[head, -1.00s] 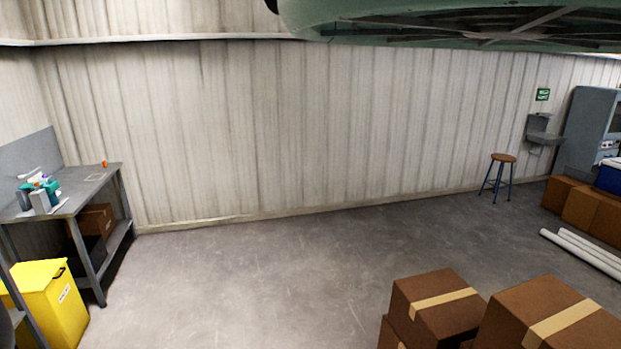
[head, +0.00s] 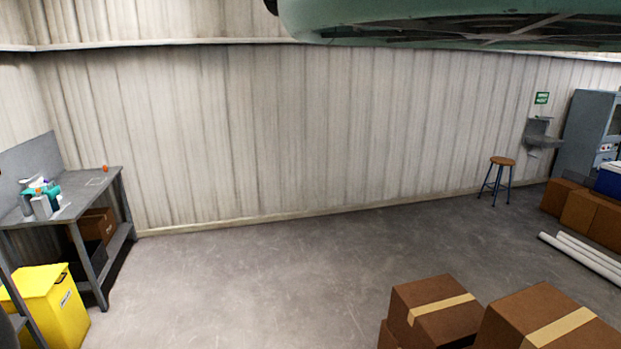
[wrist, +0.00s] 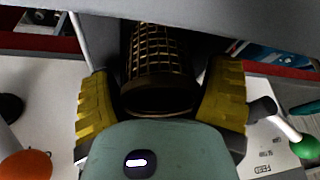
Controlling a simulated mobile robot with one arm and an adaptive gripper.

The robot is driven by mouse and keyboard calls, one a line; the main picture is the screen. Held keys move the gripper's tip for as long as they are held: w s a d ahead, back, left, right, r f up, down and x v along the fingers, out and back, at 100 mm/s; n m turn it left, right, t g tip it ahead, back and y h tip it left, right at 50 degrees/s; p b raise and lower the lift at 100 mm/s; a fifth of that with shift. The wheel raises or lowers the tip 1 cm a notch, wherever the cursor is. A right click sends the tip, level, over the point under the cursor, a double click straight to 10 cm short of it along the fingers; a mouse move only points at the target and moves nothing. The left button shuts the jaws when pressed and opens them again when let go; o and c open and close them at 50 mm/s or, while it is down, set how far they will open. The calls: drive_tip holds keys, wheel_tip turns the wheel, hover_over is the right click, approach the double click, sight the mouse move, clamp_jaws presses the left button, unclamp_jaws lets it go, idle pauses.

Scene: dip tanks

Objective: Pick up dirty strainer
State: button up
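In the wrist view, a dark cylindrical mesh strainer (wrist: 158,62) with a brownish grid lies between the two yellow fingers of my gripper (wrist: 162,66). Its rounded rim faces the green gripper body. The fingers are spread on either side of it, with narrow dark gaps showing between them and the mesh. I see no clear contact. The strainer's far end is cut off by a grey surface at the top of the view. The head view shows neither the strainer nor the gripper fingers.
In the head view, a grey workbench (head: 82,190) with bottles and a yellow bin (head: 48,305) stand at left. Cardboard boxes (head: 432,312) stand at front right. White pipes (head: 580,258) and a stool (head: 497,178) are farther right. The middle floor is clear.

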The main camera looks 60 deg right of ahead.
drive_tip(key=c, duration=1)
drive_tip(key=shift+r, duration=0.2)
drive_tip(key=shift+c, duration=0.2)
drive_tip(key=shift+s+a+r+b, duration=0.1)
drive_tip(key=shift+r+b, duration=0.35)
drive_tip(key=shift+r, duration=0.55)
wheel_tip(320, 180, up, 8)
drive_tip(key=p, duration=0.7)
drive_tip(key=shift+f+p, duration=0.15)
drive_tip(key=shift+p, duration=0.2)
